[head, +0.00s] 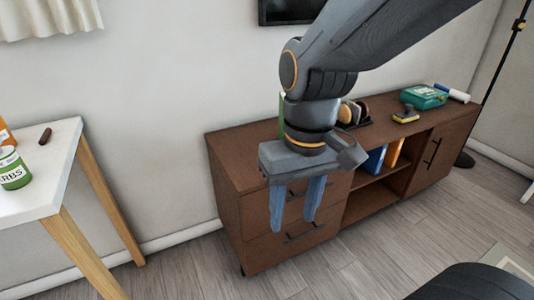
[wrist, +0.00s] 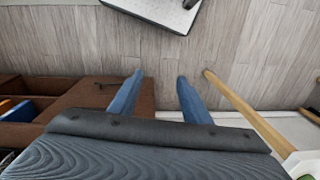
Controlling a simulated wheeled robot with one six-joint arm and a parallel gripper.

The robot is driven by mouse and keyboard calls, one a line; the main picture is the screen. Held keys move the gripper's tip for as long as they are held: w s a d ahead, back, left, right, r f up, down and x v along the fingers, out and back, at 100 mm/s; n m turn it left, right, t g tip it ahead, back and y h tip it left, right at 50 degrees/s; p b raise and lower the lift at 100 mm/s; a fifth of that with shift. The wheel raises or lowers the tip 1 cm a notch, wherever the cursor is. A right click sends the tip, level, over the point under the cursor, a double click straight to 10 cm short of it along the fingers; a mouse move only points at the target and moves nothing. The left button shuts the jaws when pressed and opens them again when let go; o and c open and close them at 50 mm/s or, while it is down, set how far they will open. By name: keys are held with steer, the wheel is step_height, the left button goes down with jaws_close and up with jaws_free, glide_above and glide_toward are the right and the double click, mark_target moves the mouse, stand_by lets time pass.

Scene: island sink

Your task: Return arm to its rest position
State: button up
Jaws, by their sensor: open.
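My gripper (head: 295,208) hangs from my arm in the middle of the head view, with its two blue fingers pointing down. The fingers are apart and nothing is between them. It shows in front of the brown sideboard (head: 255,215). In the wrist view my gripper (wrist: 155,82) is also open and empty, with wood floor (wrist: 225,40) beyond the fingertips. My upper arm runs out of the head view at the top right.
A white table (head: 52,165) with a green herbs can (head: 13,170) and a dark small item (head: 45,135) stands left. The sideboard top carries a green box (head: 424,97), a yellow-and-dark item (head: 406,115) and a white roll (head: 455,94). Floor (head: 180,272) between table and sideboard is clear.

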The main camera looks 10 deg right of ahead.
stand_by(0.5)
steer(key=d+r+m+p, duration=0.2)
steer(key=d+r+p, duration=0.6)
steer(key=p, duration=0.8)
steer(key=shift+d+r+m+h, duration=0.2)
steer(key=shift+d+m+h, duration=0.1)
